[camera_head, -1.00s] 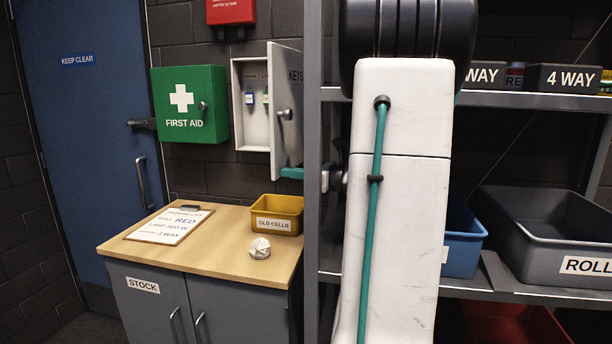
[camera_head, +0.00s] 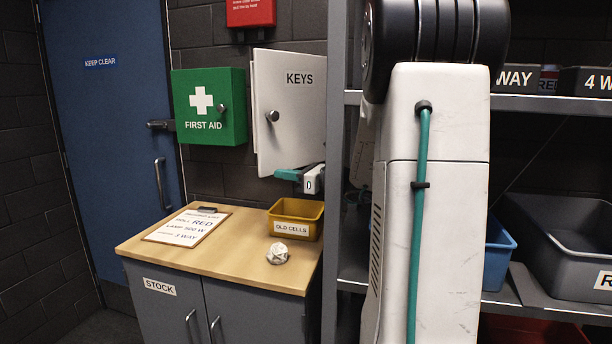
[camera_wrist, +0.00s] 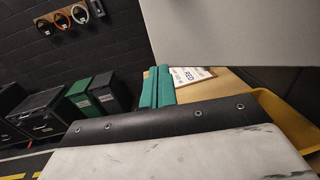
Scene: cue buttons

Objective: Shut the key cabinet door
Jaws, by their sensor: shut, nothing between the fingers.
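The key cabinet door (camera_head: 292,105), a pale panel marked KEYS with a round knob at its left, covers the cabinet's inside in the head view. Its free left edge hangs lower than the sliver of cabinet body behind it, so it looks somewhat ajar; the gap's size is unclear. My gripper (camera_head: 286,174), with teal fingers, is shut and empty just below the door's lower edge. In the wrist view the teal fingers (camera_wrist: 157,87) lie together beside a pale panel (camera_wrist: 240,30), probably the door. I cannot tell whether they touch it.
A green first aid box (camera_head: 208,107) hangs close left of the cabinet. A shelf post (camera_head: 338,120) stands close at the right.

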